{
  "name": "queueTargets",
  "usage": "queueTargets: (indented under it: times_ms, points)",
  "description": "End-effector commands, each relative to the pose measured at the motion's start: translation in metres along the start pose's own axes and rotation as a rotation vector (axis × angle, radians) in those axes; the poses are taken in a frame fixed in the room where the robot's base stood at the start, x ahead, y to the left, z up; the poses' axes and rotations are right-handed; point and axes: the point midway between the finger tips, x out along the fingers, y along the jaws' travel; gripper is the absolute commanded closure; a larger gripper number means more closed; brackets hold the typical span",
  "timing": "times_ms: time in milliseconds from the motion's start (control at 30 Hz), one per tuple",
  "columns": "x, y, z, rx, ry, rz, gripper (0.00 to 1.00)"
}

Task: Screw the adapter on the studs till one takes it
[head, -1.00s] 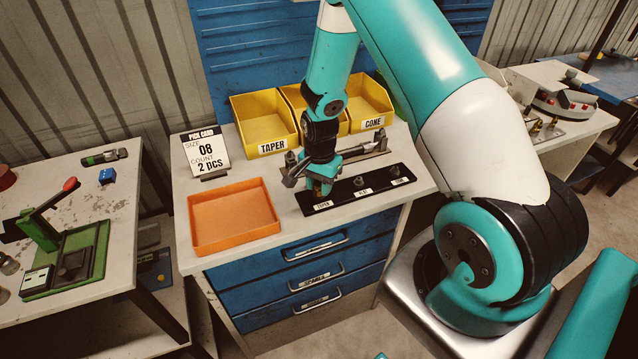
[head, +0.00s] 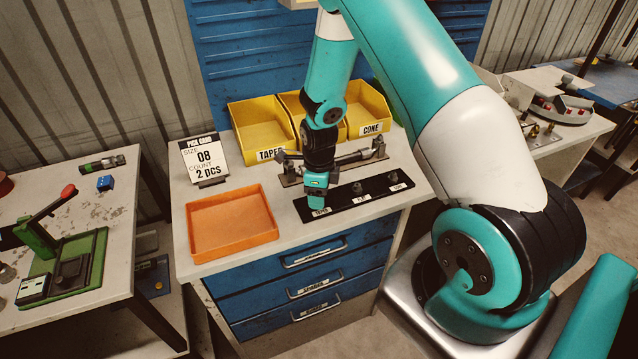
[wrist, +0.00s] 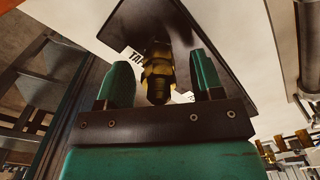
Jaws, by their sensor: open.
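The black stud strip (head: 338,207) lies on the bench near its front edge. Its left label reads TAPER. Two bare dark studs show, the middle stud (head: 358,188) and the right stud (head: 393,178). My gripper (head: 317,205) points down over the left, TAPER end and hides that stud in the head view. In the wrist view my gripper (wrist: 162,80) is open, with a finger on each side of the brass adapter (wrist: 158,72) and gaps between. The adapter stands in line with the TAPER stud's place. How far it is threaded cannot be told.
An orange tray (head: 191,231) lies left of the strip. Yellow bins (head: 262,125) and a metal shaft on holders (head: 352,157) stand behind it. A pick card (head: 204,158) reads size 08, count 2 pcs. Bench between tray and strip is clear.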

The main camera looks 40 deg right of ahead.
Motion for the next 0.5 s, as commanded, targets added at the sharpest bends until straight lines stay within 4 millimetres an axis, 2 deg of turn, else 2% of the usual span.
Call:
queueTargets:
  times_ms: [133,233,500]
  points:
    - [-0.013,-0.001,0.001,0.0,-0.003,-0.003,0.39]
    - [-0.031,-0.001,0.001,-0.001,-0.004,-0.005,0.39]
    - [-0.101,-0.001,0.001,0.0,-0.005,-0.007,0.39]
